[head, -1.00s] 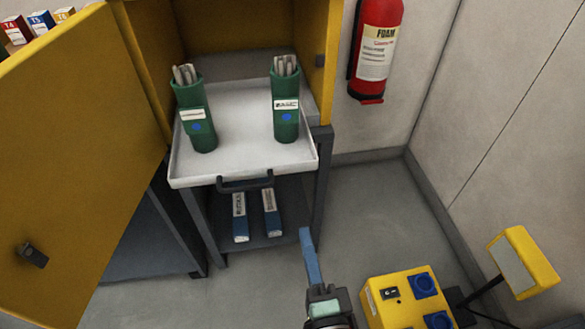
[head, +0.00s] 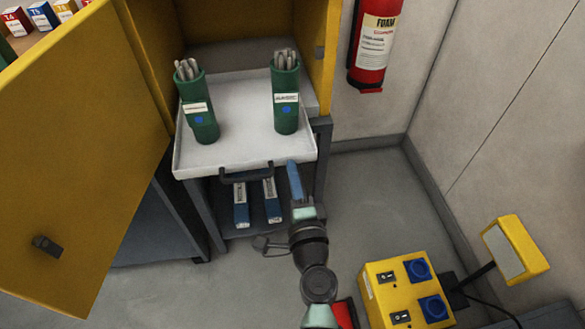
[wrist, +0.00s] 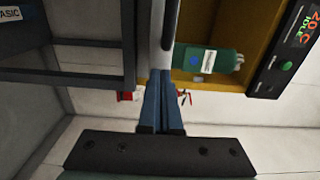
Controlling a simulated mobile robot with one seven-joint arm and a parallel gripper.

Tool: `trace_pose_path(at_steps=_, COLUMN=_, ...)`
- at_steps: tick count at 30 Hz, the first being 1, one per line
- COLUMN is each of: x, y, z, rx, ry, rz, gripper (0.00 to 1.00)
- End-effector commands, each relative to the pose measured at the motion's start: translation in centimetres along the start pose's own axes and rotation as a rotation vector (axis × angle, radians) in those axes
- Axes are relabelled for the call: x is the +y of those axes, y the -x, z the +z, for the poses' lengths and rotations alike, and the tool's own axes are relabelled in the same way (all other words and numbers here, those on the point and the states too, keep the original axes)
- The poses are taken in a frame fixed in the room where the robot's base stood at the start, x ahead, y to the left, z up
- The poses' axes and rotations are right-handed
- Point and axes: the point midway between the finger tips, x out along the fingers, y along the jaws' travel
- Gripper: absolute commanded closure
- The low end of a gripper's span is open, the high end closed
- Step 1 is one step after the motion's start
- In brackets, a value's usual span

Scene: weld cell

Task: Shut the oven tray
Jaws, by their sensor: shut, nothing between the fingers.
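The white oven tray (head: 235,140) is pulled out of the yellow oven (head: 323,50), with a dark handle (head: 246,174) on its front edge. Two green canisters holding grey rods stand upright on it, one at left (head: 203,122) and one at right (head: 286,105). My gripper (head: 294,172) is shut and empty, its blue fingers by the tray's front edge, right of the handle. I cannot tell whether they touch the tray. In the wrist view the shut fingers (wrist: 162,98) point toward the tray's edge, with a green canister (wrist: 207,62) beyond.
The yellow oven door (head: 80,150) stands open at left. Blue boxes (head: 241,205) lie on the shelf below the tray. A fire extinguisher (head: 376,45) hangs on the wall at right. A yellow socket box (head: 405,290) and a lamp (head: 515,250) stand at the lower right.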

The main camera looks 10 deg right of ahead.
Motion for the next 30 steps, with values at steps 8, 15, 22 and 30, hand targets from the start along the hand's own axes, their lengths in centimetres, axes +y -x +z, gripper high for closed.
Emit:
trace_pose_path(at_steps=8, x=0.0, y=-0.6, z=0.0, rx=0.000, ry=-0.001, rz=0.000, gripper=1.00)
trace_pose_path(at_steps=15, x=0.0, y=-0.7, z=0.0, rx=0.000, ry=0.000, rz=0.000, gripper=1.00)
trace_pose_path(at_steps=22, x=0.0, y=-1.8, z=0.0, rx=0.000, ry=0.000, rz=-0.003, gripper=1.00)
trace_pose_path(at_steps=30, x=0.0, y=-5.7, z=0.0, rx=-0.001, ry=0.001, rz=-0.004, gripper=1.00)
